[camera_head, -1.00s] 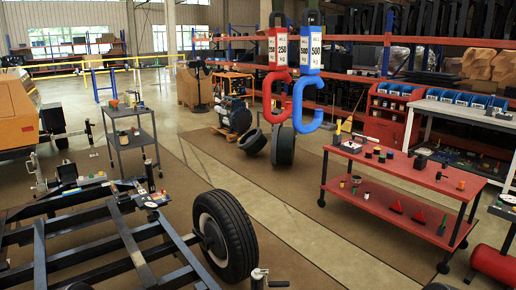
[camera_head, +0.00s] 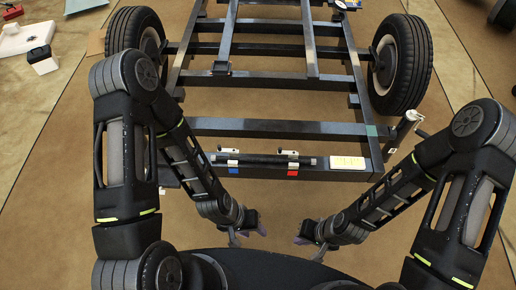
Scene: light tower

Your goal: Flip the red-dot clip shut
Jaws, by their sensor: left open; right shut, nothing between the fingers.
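The red-dot clip (camera_head: 292,161) is a small pale clip with a red square below it, on the front beam of the dark trailer frame (camera_head: 275,129). A black tube (camera_head: 262,160) lies along the beam at the clips. A matching clip (camera_head: 231,160) with a blue square is to its left. I cannot tell whether the clip flaps are up or down. My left gripper (camera_head: 249,234) is open and empty, below and left of the red-dot clip. My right gripper (camera_head: 302,239) is shut and empty, below the beam. Both are apart from the clips.
A white label plate (camera_head: 347,163) sits right of the tube. Wheels stand at the left (camera_head: 137,40) and right (camera_head: 401,62) of the frame. A crank post (camera_head: 402,132) rises at the right end of the beam. White and black items (camera_head: 42,58) lie at far left.

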